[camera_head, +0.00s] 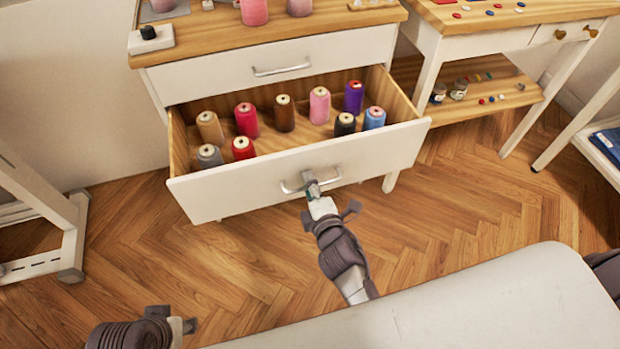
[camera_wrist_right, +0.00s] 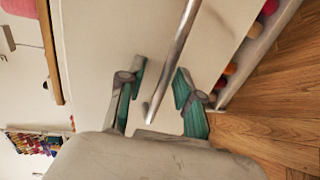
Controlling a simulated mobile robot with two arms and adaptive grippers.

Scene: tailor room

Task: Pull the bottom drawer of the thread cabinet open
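The white thread cabinet (camera_head: 200,72) stands at the top centre. Its bottom drawer (camera_head: 235,190) is pulled well out, showing several upright thread spools (camera_head: 285,112). The drawer's metal handle (camera_head: 292,189) is on its front. My right gripper (camera_head: 312,182) is at this handle, partly covering it. In the right wrist view the handle bar (camera_wrist_right: 178,45) runs between the teal-padded fingers of the right gripper (camera_wrist_right: 158,100). The fingers are apart, with a visible gap on both sides of the bar. My left arm (camera_head: 140,333) is at the bottom left; its fingertips cannot be made out.
The drawer above (camera_head: 240,68) is shut. A side table (camera_head: 505,38) with a lower shelf stands to the right of the cabinet. A white stand (camera_head: 60,225) is at the left. The wooden floor (camera_head: 450,210) in front of the drawer is clear.

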